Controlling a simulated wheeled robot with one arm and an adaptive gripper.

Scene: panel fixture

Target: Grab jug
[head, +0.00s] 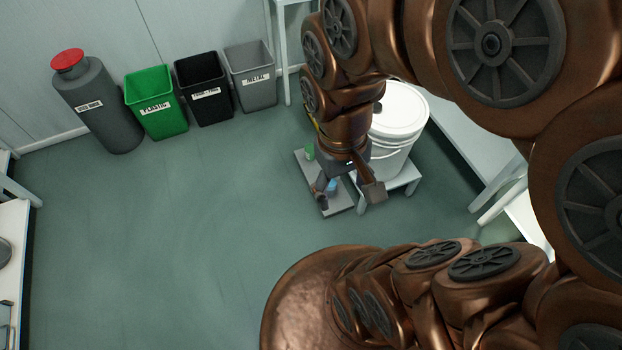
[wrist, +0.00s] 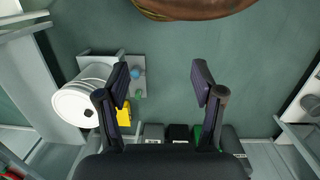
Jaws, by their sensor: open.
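My gripper (head: 348,187) is open and empty, pointing down near the low grey platform; its two spread fingers also show in the wrist view (wrist: 160,85). No thing is clearly recognisable as a jug. A yellow object (wrist: 123,114), partly behind the left finger in the wrist view, could be one, but its shape is hidden. A large white lidded bucket (head: 397,122) stands on a small white stool, right of my gripper in the head view; it shows at the left in the wrist view (wrist: 80,102). Nothing is between the fingers.
A grey platform (head: 341,205) on the floor bears a small blue item (wrist: 137,73) and a small green item (head: 309,151). Grey, green (head: 156,103), black and light grey bins line the back wall. White tables stand at both sides. The middle floor is clear.

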